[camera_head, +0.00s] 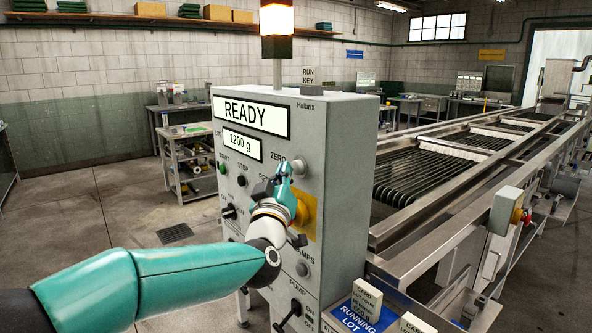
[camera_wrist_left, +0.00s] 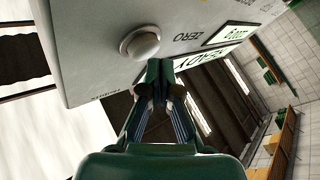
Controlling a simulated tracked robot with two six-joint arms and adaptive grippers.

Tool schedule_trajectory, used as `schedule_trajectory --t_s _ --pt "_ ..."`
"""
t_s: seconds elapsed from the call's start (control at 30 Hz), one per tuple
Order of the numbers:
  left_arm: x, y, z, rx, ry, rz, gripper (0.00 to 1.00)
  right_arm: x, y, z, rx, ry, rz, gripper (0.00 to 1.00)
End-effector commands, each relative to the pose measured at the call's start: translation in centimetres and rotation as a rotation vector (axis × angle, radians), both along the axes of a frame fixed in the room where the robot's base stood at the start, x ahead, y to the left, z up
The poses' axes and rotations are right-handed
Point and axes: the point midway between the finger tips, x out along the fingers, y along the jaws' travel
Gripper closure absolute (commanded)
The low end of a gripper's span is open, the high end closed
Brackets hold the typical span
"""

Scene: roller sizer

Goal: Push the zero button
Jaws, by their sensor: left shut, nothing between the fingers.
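The grey control cabinet (camera_head: 335,150) stands in the middle of the head view. Its zero button (camera_head: 299,167) is a round grey knob to the right of the "ZERO" label. My left gripper (camera_head: 284,168) is shut and empty, in front of the panel just left of the button in the head view. In the left wrist view, the zero button (camera_wrist_left: 141,43) sits beside the "ZERO" lettering, and the shut fingertips of the left gripper (camera_wrist_left: 160,68) are just below and right of it. Whether they touch the panel cannot be told. My right gripper is in neither view.
The panel also carries a READY display (camera_head: 252,115), a 1200 g display (camera_head: 242,147), a green start button (camera_head: 222,168) and a yellow plate (camera_head: 306,212), partly hidden by my gripper. A roller conveyor (camera_head: 430,175) runs behind on the right. Floor is clear at left.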

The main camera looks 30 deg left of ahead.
Motion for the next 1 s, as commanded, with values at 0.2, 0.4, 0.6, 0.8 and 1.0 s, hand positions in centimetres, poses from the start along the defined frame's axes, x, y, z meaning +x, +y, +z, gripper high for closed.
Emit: schedule_trajectory --t_s 0.2,0.4,0.6,0.8,1.0 --pt "0.27 -0.16 0.04 -0.001 0.001 -0.001 1.0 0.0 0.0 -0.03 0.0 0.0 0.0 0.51" --pt "0.28 -0.18 0.04 -0.001 0.0 -0.002 1.0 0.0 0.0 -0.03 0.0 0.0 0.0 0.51" --pt "0.4 -0.25 0.05 -0.001 0.0 -0.002 1.0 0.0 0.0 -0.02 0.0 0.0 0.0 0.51" --pt "0.64 -0.36 0.06 -0.002 0.0 -0.002 1.0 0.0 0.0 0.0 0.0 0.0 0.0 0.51" --pt "0.89 -0.48 0.04 -0.001 0.0 -0.003 1.0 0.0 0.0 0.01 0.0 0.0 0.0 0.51"
